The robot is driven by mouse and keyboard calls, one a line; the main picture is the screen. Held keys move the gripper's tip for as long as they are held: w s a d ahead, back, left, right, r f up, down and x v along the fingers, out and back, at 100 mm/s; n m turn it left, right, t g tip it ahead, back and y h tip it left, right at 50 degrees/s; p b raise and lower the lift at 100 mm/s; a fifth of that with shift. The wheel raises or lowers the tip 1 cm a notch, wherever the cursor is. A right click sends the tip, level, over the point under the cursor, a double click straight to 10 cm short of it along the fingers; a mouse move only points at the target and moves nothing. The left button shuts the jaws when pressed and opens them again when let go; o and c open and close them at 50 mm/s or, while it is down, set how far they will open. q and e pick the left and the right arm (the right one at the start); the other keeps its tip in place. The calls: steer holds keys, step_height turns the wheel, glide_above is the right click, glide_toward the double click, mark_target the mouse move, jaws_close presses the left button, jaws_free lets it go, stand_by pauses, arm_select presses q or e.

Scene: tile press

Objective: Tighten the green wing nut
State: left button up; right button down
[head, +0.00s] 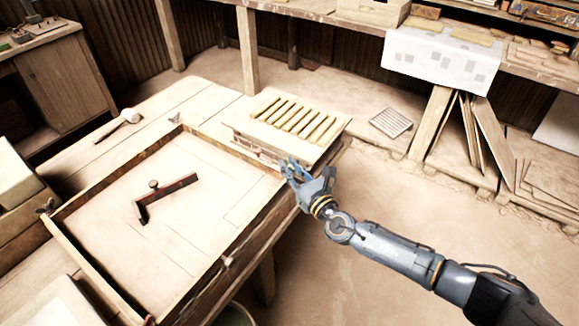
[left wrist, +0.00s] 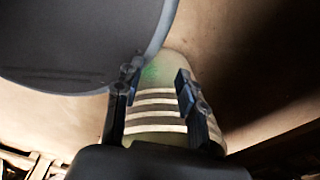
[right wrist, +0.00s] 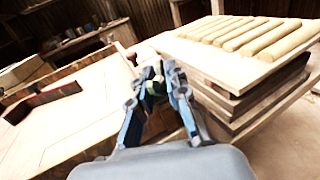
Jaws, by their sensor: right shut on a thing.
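My right gripper (head: 287,167) is at the right corner of the wooden frame (head: 228,262), beside the stacked boards. In the right wrist view its fingertips (right wrist: 154,82) are closed together on a small green and dark piece, the green wing nut (right wrist: 156,86). The fingers hide most of the nut, and its turn angle cannot be told. In the head view the gripper covers it. My left gripper (left wrist: 158,88) shows only in the left wrist view. Its fingers are apart, with a pale striped round thing behind them.
A stack of boards (right wrist: 250,98) with several pale strips on top stands close to the right gripper. A dark red square tool (head: 166,195) lies inside the frame. A mallet (head: 130,115) lies on the table behind.

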steer(key=shift+f, duration=0.15)
steer(key=c, duration=1.3)
jaws_free()
steer(key=shift+s, duration=0.1)
steer(key=shift+d, duration=0.1)
steer(key=v, duration=1.2)
